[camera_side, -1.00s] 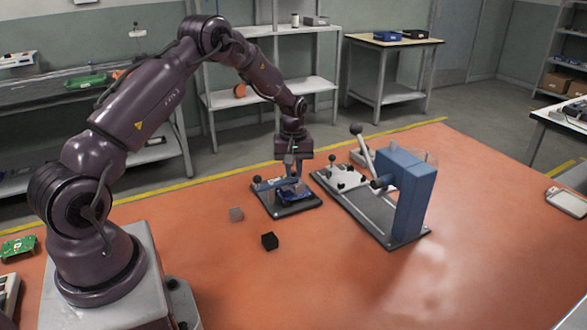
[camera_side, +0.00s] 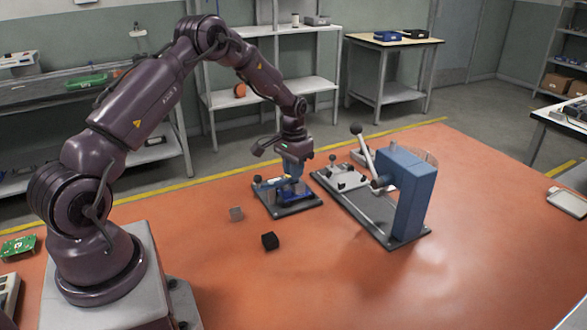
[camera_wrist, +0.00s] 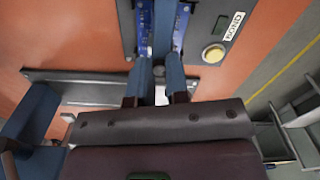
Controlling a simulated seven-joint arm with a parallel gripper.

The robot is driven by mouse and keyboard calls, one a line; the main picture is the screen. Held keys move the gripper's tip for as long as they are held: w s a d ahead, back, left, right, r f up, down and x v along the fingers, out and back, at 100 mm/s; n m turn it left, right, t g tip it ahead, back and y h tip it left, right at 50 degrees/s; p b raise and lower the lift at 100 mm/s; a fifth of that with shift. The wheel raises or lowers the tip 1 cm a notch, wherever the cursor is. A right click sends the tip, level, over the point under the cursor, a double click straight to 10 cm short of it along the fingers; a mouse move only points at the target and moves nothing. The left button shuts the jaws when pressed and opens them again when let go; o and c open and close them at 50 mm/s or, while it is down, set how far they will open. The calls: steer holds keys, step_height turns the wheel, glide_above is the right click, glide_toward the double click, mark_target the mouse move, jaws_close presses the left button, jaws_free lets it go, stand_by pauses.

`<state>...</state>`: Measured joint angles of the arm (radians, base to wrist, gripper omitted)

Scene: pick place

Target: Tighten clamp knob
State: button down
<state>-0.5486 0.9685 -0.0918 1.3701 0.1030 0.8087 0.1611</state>
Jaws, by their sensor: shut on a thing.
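The clamp fixture (camera_side: 297,210) is a dark plate with blue parts, lying flat on the orange table. My gripper (camera_side: 293,180) points down over the middle of this fixture, low against its blue parts. In the wrist view my gripper (camera_wrist: 160,62) has its two blue fingers between two blue rails (camera_wrist: 143,22). The fingers are shut on the clamp knob, which is mostly hidden between them. A small black ball (camera_side: 257,179) stands at the fixture's left corner. A labelled plate with a round yellowish button (camera_wrist: 214,53) lies right of the fingers in the wrist view.
A blue upright stand (camera_side: 408,195) with a ball-ended lever (camera_side: 356,129) and a white plate (camera_side: 341,178) is close on the right. A black cube (camera_side: 270,241) and a small grey block (camera_side: 236,214) lie in front. The table's right front is clear.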

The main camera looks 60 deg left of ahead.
steer(key=m, duration=0.3)
steer(key=shift+a+r+m, duration=0.15)
steer(key=shift+m, duration=0.25)
steer(key=m, duration=0.3)
steer(key=shift+m, duration=0.3)
steer(key=m, duration=1)
steer(key=shift+w+m, duration=0.1)
steer(key=shift+m, duration=2.2)
steer(key=c, duration=1.1)
jaws_free()
